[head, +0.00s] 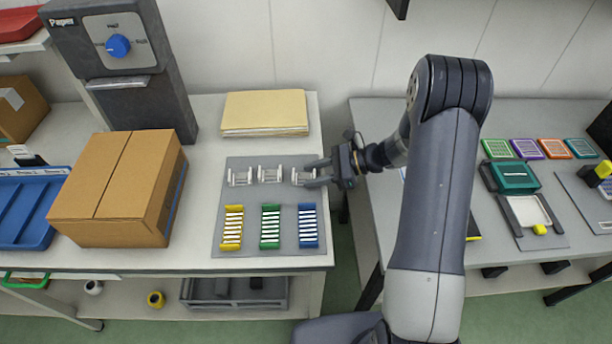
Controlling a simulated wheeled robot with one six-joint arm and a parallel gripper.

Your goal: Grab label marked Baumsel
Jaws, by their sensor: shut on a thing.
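Three small white pieces stand in a row on a grey mat (288,238): a left one (240,177), a middle one (270,174) and a right one (301,177). My gripper (316,173) reaches in from the right, with its fingers shut on the right white piece. The fingers hide part of that piece. Any writing on the white pieces is too small to read, so I cannot tell which is marked Baumsel. I cannot tell whether the held piece touches the mat.
In front of the row stand yellow (232,228), green (270,227) and blue (308,226) slotted racks. A cardboard box (115,190) stands left, folders (265,112) behind, and a dark dial machine (125,65) back left. A gap separates this table from the right table (400,115).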

